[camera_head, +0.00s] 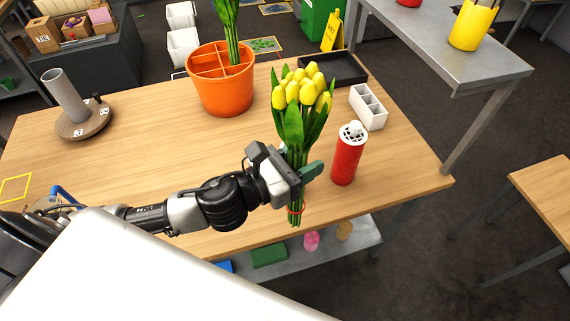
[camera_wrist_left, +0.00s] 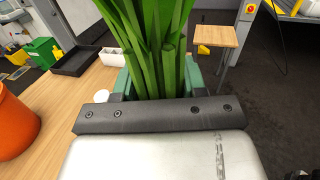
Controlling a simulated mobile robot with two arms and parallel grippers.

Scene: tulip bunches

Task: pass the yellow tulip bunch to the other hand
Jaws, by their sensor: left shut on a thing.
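The yellow tulip bunch (camera_head: 303,92) is upright in the head view, with yellow heads on top and green stems below. A reddish band shows near the stem ends. My left gripper (camera_head: 304,174) is shut around the stems and holds the bunch at the table's front edge. In the left wrist view, the green stems (camera_wrist_left: 152,50) stand between the left gripper's green fingers (camera_wrist_left: 160,82). The flower heads are out of the wrist view. My right gripper is not in view.
A red canister (camera_head: 347,160) with a white perforated top stands right of the bunch on the wooden table (camera_head: 150,135). Behind are a white divided box (camera_head: 369,108), a black tray (camera_head: 335,72) and an orange divided pot (camera_head: 222,95). The table's middle left is clear.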

